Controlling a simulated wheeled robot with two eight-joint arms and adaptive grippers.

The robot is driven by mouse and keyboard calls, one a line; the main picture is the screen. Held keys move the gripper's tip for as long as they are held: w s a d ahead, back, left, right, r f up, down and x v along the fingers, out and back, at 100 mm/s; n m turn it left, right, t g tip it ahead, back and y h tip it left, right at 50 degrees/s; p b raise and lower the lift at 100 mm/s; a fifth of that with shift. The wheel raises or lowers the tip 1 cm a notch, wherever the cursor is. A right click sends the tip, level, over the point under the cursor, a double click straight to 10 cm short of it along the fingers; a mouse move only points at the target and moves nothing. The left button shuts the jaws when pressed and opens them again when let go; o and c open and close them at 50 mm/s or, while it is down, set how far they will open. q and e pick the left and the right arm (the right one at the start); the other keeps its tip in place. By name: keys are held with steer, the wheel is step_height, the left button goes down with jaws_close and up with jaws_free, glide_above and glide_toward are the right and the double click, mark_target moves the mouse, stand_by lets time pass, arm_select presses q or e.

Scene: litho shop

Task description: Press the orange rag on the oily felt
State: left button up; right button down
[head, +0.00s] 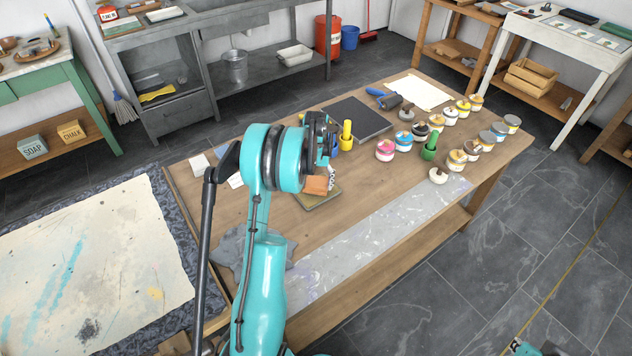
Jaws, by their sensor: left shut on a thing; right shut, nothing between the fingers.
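The orange rag (316,185) is at the tip of my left gripper (329,170), which is shut on it. The gripper reaches down over the wooden table, and its fingers are partly hidden by my teal wrist. A flat olive-brown pad (322,201), seemingly the oily felt, lies on the table right under the rag. I cannot tell whether the rag touches it. My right gripper (526,348) is shut and empty, low at the bottom right edge, over the floor and mostly out of frame.
The wooden table (400,195) holds a dark slab (358,119), a roller (388,101), white paper (418,91), green (430,146) and yellow (346,136) tools, and several ink jars (403,140). A grey cloth (231,246) lies near left. The table's front strip is clear.

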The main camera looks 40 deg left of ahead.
mark_target(316, 182)
arm_select(q)
steer(key=shift+f+b, duration=0.45)
steer(key=shift+f, duration=0.1)
stand_by(1.7)
steer(key=shift+r, duration=0.15)
steer(key=shift+r+p, duration=2.2)
steer(key=shift+r, duration=1.2)
